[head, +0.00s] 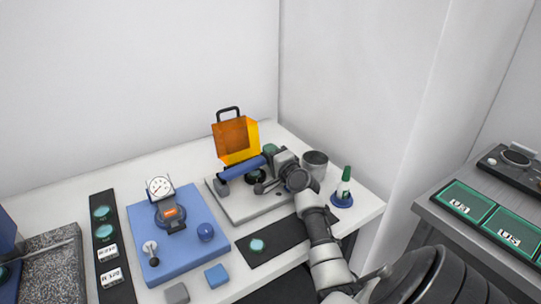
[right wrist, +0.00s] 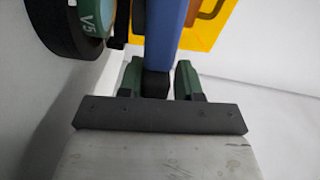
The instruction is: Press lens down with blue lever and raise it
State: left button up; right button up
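The blue lever (head: 243,168) is a bar on the grey-based instrument (head: 240,212) in the head view, lying close to level. In the right wrist view the lever (right wrist: 166,35) runs from the top down between the fingers. My right gripper (right wrist: 160,80) has green fingers standing apart on both sides of the lever's dark end; a gap shows at the right finger. In the head view this gripper (head: 268,157) is at the lever's right end. A round lens piece marked V5 (right wrist: 92,15) in a black ring is left of the lever. My left gripper is not in view.
An orange shield with a black handle (head: 235,138) stands behind the lever. A grey cup (head: 315,164) and a green-capped bottle (head: 345,187) are to the right. A blue plate (head: 180,262) with a dial gauge (head: 159,188) is to the left.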

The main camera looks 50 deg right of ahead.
jog(key=shift+o, duration=1.1)
jog(key=v, duration=1)
jog(key=shift+s+b, duration=0.3)
jog(key=shift+s, duration=0.1)
